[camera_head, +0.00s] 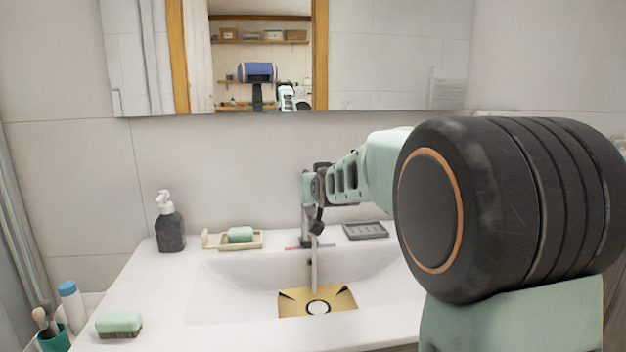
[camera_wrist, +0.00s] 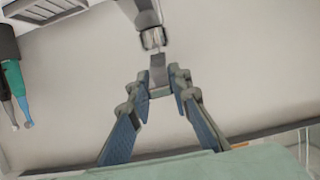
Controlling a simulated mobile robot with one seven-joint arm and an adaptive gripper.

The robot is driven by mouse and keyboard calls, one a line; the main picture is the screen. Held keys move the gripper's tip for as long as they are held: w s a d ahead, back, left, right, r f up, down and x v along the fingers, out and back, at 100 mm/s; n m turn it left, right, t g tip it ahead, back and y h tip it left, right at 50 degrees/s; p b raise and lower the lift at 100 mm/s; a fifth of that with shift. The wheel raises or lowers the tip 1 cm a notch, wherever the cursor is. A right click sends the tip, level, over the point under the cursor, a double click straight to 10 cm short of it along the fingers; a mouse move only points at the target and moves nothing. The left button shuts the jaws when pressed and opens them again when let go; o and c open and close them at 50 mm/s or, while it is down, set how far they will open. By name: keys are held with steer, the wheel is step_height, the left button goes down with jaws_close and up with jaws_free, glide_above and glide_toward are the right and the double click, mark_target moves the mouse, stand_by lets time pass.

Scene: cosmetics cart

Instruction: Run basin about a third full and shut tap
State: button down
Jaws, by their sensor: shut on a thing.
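The white basin (camera_head: 215,283) is set in the counter. A gold plate with a round drain (camera_head: 318,307) shows at its bottom. The tap stands at the back, mostly hidden by my gripper (camera_head: 314,186). A narrow grey stream, apparently running water (camera_head: 313,268), falls from the tap toward the drain. I cannot tell the water level. In the wrist view, the fingertips of my gripper (camera_wrist: 160,88) are closed on the grey tap lever (camera_wrist: 157,72). The metal end of the tap spout (camera_wrist: 152,38) shows just beyond it.
A dark soap dispenser (camera_head: 170,230), a soap dish (camera_head: 255,243) with green soap and a grey dish (camera_head: 365,230) stand along the back ledge. A green-topped brush or sponge (camera_head: 119,324) lies front left. A mirror (camera_head: 400,60) hangs above. My arm covers the right side.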

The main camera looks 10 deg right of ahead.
steer(key=shift+w+r, duration=0.1)
steer(key=shift+r, duration=0.15)
steer(key=c, duration=1.8)
jaws_free()
steer(key=shift+f, duration=0.1)
steer(key=shift+o, duration=0.2)
steer(key=v, duration=0.7)
steer(key=shift+s, duration=0.2)
